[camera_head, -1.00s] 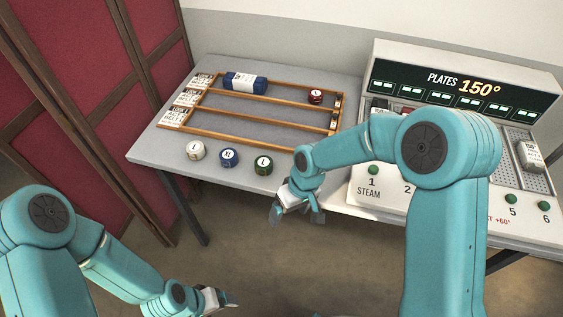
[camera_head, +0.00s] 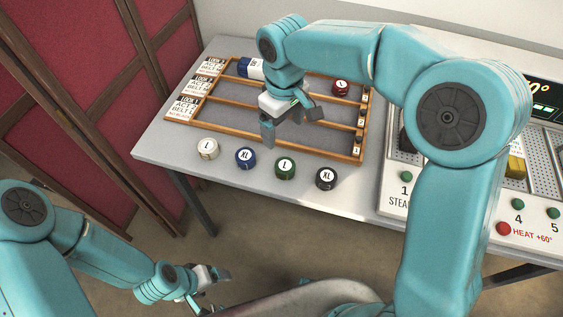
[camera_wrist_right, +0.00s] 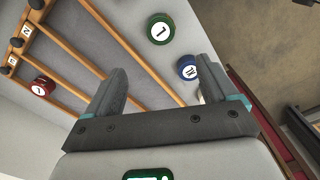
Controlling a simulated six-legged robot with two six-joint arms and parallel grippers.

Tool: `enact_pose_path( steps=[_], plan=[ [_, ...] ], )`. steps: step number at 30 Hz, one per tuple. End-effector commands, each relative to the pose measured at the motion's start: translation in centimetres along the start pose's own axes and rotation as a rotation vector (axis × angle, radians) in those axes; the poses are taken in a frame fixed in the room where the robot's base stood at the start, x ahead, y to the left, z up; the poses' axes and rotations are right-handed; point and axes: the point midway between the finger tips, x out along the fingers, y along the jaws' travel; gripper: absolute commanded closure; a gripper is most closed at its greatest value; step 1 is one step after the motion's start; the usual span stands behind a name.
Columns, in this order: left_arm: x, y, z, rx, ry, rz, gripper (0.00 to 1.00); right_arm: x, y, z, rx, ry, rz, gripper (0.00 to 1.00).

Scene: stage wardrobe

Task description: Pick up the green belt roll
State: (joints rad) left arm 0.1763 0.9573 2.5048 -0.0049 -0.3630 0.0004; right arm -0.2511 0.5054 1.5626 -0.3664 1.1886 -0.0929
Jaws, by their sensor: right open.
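The green belt roll (camera_head: 285,167), with a white top marked L, stands on the grey table in front of the wooden rack. It also shows in the right wrist view (camera_wrist_right: 160,29), beyond the fingers and clear of them. My right gripper (camera_head: 290,127) is open and empty, above the front part of the rack and behind the green roll. Its two fingers show apart in the wrist view (camera_wrist_right: 165,95). My left gripper (camera_head: 212,288) is low at the bottom left, away from the table; its jaw state is unclear.
A white roll (camera_head: 207,149), a blue roll (camera_head: 245,158) and a black roll (camera_head: 326,179) stand in a row with the green one. The rack (camera_head: 345,153) holds a red roll (camera_head: 341,87) and a blue bundle (camera_head: 250,68). A control panel (camera_head: 398,192) stands at right.

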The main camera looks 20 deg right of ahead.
Motion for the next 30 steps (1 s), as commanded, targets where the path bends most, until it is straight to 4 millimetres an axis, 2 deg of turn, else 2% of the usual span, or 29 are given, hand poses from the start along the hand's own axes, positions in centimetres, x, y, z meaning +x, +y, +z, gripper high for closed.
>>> enact_pose_path(
  steps=[3, 9, 17, 24, 30],
  plan=[
    [0.0, 0.0, 0.0, 0.0, 0.0, 0.0, 0.18, 3.1, -0.2, 0.4, -0.002, -0.007, -0.001, 0.13],
    [-0.2, 0.1, 0.0, 0.0, 0.0, 0.0, 0.18, 7.1, -0.3, 0.3, -0.003, -0.004, -0.001, 0.13],
    [-0.5, 0.2, 0.0, 0.0, 0.0, 0.0, 0.18, 9.4, -0.3, 0.2, -0.003, -0.004, -0.001, 0.13],
    [-1.1, 0.4, 0.0, 0.0, 0.0, 0.0, 0.18, 13.1, -0.4, 0.2, -0.003, -0.003, -0.002, 0.13],
    [-1.1, 0.4, 0.0, 0.0, 0.0, 0.0, 0.18, 13.8, -0.3, 0.0, -0.004, 0.001, -0.001, 0.13]
  ],
)
